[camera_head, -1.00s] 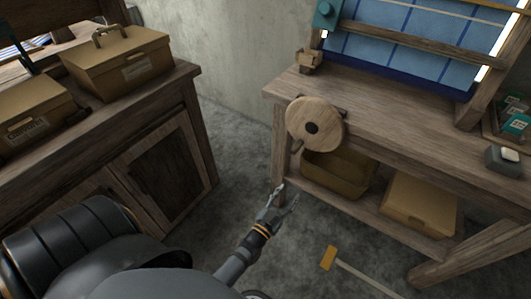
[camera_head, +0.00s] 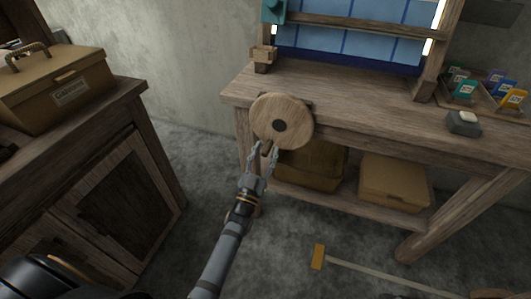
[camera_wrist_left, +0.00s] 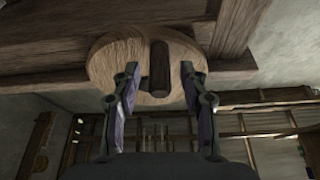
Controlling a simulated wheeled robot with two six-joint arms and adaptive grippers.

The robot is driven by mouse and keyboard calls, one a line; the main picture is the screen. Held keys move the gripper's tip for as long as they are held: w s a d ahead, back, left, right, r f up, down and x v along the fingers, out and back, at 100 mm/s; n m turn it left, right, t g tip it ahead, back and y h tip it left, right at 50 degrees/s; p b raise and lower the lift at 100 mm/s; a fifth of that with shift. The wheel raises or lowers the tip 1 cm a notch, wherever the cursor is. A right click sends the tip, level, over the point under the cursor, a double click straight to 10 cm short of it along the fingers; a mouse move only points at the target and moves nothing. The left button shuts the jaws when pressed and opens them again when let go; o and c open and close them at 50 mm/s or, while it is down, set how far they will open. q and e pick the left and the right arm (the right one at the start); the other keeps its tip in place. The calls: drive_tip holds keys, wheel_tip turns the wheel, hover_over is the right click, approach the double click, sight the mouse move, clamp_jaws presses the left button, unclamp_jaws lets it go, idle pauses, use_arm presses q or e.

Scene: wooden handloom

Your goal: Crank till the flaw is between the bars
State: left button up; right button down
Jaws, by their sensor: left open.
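The round wooden crank wheel (camera_head: 293,108) with a dark hub is on the front left of the loom bench. Its short dark handle (camera_head: 267,147) sticks out at the wheel's lower left; it also shows in the left wrist view (camera_wrist_left: 159,66). My left gripper (camera_head: 265,153) is open just below the handle. In the left wrist view its fingers (camera_wrist_left: 158,88) stand on either side of the handle, apart from it. The blue cloth (camera_head: 350,40) with darker grid lines is stretched in the wooden frame behind a wooden bar (camera_head: 365,41). I cannot make out a flaw. My right gripper is not in view.
A small grey block (camera_head: 463,122) and several coloured cards (camera_head: 465,85) are at the bench's right. Boxes (camera_head: 393,182) sit on the shelf below. A cabinet (camera_head: 110,170) with a tan case (camera_head: 60,85) stands left. A yellow-headed tool (camera_head: 318,256) lies on the floor.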

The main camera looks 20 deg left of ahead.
use_arm(q)
drive_tip(key=shift+w+r, duration=0.1)
drive_tip(key=shift+w, duration=0.2)
drive_tip(key=shift+c, duration=0.2)
clamp_jaws()
